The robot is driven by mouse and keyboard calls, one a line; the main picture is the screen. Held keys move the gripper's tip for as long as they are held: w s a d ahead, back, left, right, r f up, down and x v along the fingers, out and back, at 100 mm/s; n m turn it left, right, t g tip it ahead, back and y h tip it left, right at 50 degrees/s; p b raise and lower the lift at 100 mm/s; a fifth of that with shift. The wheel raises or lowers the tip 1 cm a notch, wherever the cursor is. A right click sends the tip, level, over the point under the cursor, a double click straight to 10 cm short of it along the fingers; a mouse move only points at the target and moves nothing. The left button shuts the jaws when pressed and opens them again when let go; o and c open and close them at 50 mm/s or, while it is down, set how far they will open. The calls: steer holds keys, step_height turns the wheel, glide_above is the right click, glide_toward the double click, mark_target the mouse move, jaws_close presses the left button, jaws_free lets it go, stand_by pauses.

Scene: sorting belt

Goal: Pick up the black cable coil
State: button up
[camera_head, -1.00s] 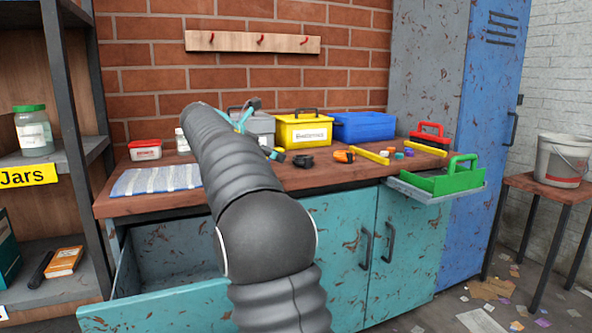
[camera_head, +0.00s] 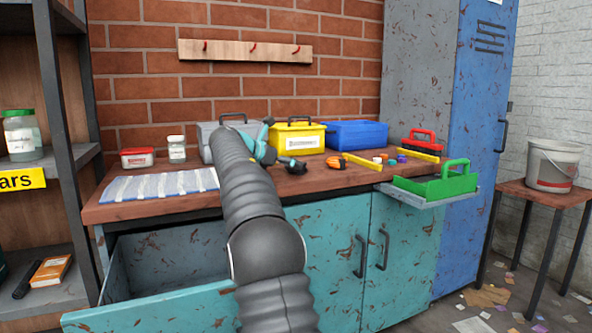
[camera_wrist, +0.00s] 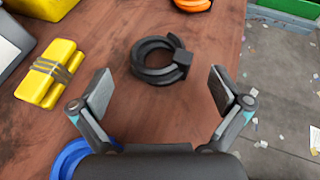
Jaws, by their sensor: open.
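The black cable coil (camera_wrist: 156,76) lies flat on the wooden worktop in the wrist view, with a small block-like part on its right side. In the head view the coil (camera_head: 294,168) is small and sits close to the end of my arm. My gripper (camera_wrist: 160,86) is open, its two fingers spread to the left and right, with the coil ahead of and between them. Nothing is held. In the head view my gripper (camera_head: 268,150) is over the worktop, partly hidden by my arm.
A yellow banded bundle (camera_wrist: 48,73) lies left of the coil, and a blue ring (camera_wrist: 70,158) is near the left finger. An orange item (camera_wrist: 193,4) lies beyond. Yellow (camera_head: 298,137) and blue boxes (camera_head: 356,133) stand behind. A green tray (camera_head: 433,184) sits at the right edge.

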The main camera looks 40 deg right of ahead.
steer(key=x, duration=0.5)
steer(key=shift+a+b, duration=0.1)
steer(key=shift+b, duration=0.3)
steer(key=c, duration=1.3)
